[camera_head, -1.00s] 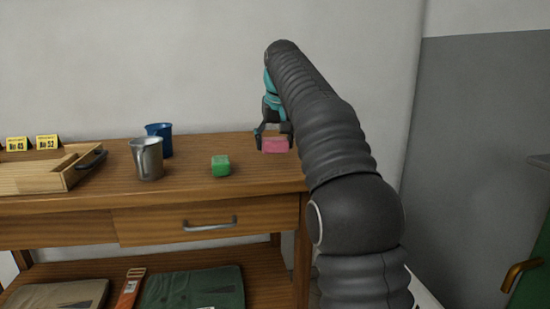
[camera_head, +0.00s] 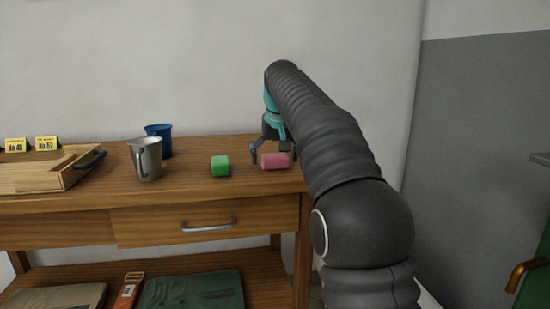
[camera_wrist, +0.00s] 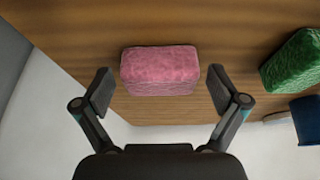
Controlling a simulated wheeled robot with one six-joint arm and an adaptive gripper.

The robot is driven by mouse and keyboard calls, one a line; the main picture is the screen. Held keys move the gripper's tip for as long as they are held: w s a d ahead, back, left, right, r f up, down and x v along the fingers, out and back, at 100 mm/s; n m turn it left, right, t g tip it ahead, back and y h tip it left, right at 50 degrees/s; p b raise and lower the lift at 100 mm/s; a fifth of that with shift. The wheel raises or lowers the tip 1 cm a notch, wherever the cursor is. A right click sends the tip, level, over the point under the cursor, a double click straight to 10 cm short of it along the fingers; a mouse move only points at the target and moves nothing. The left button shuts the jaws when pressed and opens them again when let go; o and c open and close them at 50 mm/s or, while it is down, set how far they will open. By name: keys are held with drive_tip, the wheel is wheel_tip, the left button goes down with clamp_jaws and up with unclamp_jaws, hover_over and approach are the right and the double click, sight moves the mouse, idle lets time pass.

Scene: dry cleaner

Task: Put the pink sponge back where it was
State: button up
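The pink sponge (camera_head: 274,161) lies on the wooden tabletop near its right end, to the right of a green sponge (camera_head: 220,166). My gripper (camera_head: 271,150) is low over the table at the pink sponge, with its fingers spread. In the wrist view the pink sponge (camera_wrist: 160,69) sits between and slightly beyond the open fingertips (camera_wrist: 160,90), with a gap on each side. The green sponge (camera_wrist: 294,62) shows at the right edge there. My arm hides part of the table's right end.
A metal jug (camera_head: 147,160) and a blue cup (camera_head: 160,138) stand left of the green sponge. A wooden tray (camera_head: 45,178) with a dark handle is at the far left. The tabletop (camera_head: 255,185) in front of the sponges is clear. Folded cloths lie on the lower shelf.

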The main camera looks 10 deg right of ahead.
drive_tip(key=p+v, duration=0.2)
drive_tip(key=v, duration=1)
drive_tip(key=shift+r+p, duration=0.2)
drive_tip(key=shift+p, duration=0.15)
drive_tip(key=s+f, duration=0.4)
drive_tip(key=s, duration=0.5)
drive_tip(key=s+f, duration=0.4)
drive_tip(key=s, duration=0.5)
drive_tip(key=s+f+t, duration=0.1)
drive_tip(key=s+f, duration=1.6)
drive_tip(key=f, duration=0.3)
drive_tip(key=shift+s+f, duration=0.15)
drive_tip(key=shift+s, duration=0.1)
